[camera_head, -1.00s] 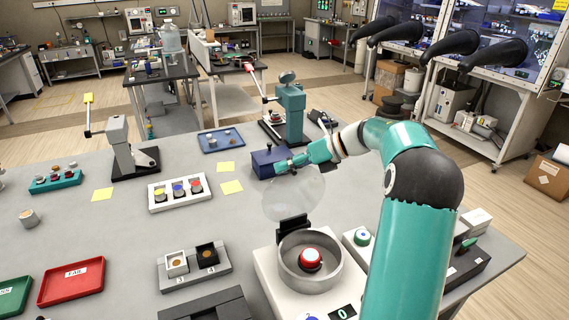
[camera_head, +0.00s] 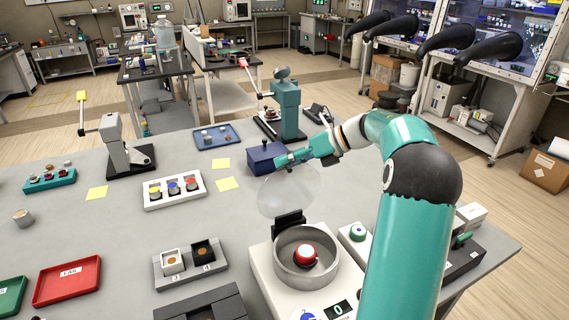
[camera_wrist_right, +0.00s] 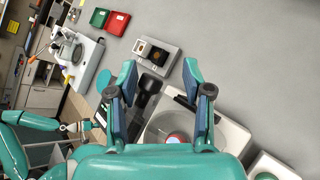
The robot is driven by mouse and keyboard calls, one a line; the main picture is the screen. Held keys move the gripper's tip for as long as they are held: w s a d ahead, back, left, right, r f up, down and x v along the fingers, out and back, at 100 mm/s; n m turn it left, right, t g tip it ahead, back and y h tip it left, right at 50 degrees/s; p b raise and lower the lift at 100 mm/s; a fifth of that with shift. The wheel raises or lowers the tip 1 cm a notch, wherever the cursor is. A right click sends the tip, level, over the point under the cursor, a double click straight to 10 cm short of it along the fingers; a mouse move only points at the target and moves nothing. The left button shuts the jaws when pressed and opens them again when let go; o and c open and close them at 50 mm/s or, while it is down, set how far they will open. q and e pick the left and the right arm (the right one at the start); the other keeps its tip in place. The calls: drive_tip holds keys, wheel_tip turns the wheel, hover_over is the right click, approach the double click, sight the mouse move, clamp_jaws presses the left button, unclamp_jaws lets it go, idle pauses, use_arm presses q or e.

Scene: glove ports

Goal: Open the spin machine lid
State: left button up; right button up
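The spin machine (camera_head: 265,272) is a white box with a grey round bowl (camera_head: 331,265) and a red-topped part (camera_head: 305,255) inside. Its clear round lid (camera_head: 288,196) stands raised from the black hinge (camera_head: 289,222) behind the bowl, leaving the bowl uncovered. My right gripper (camera_head: 284,161) is at the lid's upper edge; I cannot tell whether they touch. In the right wrist view, its two fingers (camera_wrist_right: 158,100) are apart with nothing visible gripped. My left gripper is outside the head view; a teal arm end (camera_wrist_right: 76,127) shows small in the wrist view, its fingers unclear.
A dark blue box (camera_head: 266,157) stands just behind my right gripper. A white tray of coloured-top jars (camera_head: 174,204), a grey two-slot holder (camera_head: 186,278) and a red tray (camera_head: 67,281) lie to the left.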

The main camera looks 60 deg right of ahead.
drive_tip(key=v, duration=1)
drive_tip(key=shift+s, duration=0.15)
drive_tip(key=shift+f, duration=0.15)
